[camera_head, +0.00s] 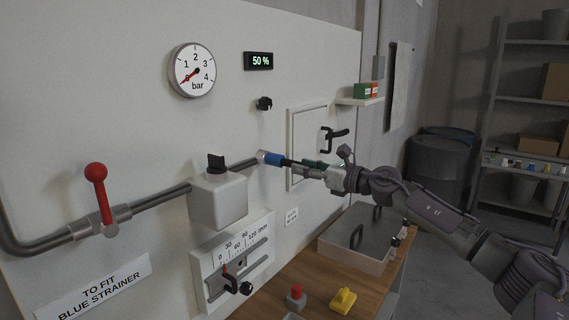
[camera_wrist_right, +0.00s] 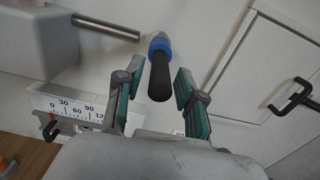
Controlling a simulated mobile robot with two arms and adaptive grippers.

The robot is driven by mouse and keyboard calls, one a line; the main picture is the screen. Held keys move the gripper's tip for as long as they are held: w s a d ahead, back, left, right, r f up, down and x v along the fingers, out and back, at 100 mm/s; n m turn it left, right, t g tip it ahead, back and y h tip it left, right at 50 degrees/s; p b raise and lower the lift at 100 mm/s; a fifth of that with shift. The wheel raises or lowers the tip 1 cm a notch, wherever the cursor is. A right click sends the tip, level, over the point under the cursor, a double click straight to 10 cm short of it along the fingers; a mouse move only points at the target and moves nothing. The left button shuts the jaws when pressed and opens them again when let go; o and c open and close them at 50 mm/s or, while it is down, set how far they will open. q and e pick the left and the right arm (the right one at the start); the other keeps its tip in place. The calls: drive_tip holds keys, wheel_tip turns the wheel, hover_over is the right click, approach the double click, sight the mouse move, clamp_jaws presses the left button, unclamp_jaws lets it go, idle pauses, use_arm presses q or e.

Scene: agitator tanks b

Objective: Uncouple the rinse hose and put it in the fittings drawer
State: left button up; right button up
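A short hose piece with a blue collar and black grip (camera_head: 274,158), apparently the rinse hose, sticks out from the wall panel by the end of the steel pipe (camera_head: 160,201). It also shows in the right wrist view (camera_wrist_right: 159,78). My right gripper (camera_head: 304,167) is in front of it. In the right wrist view its teal-padded fingers (camera_wrist_right: 157,90) are open, one on each side of the black grip, with gaps on both sides. My left gripper is not in view. A shallow box with black handles (camera_head: 352,254) stands on the bench; I cannot tell if it is the fittings drawer.
A white panel door (camera_head: 302,130) with a black handle (camera_head: 333,139) is right of the hose. A grey valve box (camera_head: 218,202) and a red-knobbed lever (camera_head: 99,190) are to its left. The wooden bench (camera_head: 330,284) below holds a yellow piece (camera_head: 343,300) and a red-topped button (camera_head: 296,298).

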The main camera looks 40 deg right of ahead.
clamp_jaws()
drive_tip(key=shift+b, duration=0.5)
drive_tip(key=shift+s+d+f+b, duration=0.1)
drive_tip(key=shift+s+b, duration=0.15)
drive_tip(key=shift+b, duration=0.2)
drive_tip(key=shift+s, duration=0.1)
drive_tip(key=shift+s+d+b, duration=0.15)
drive_tip(key=shift+s+b, duration=0.15)
drive_tip(key=shift+s, duration=0.05)
drive_tip(key=shift+w, duration=0.15)
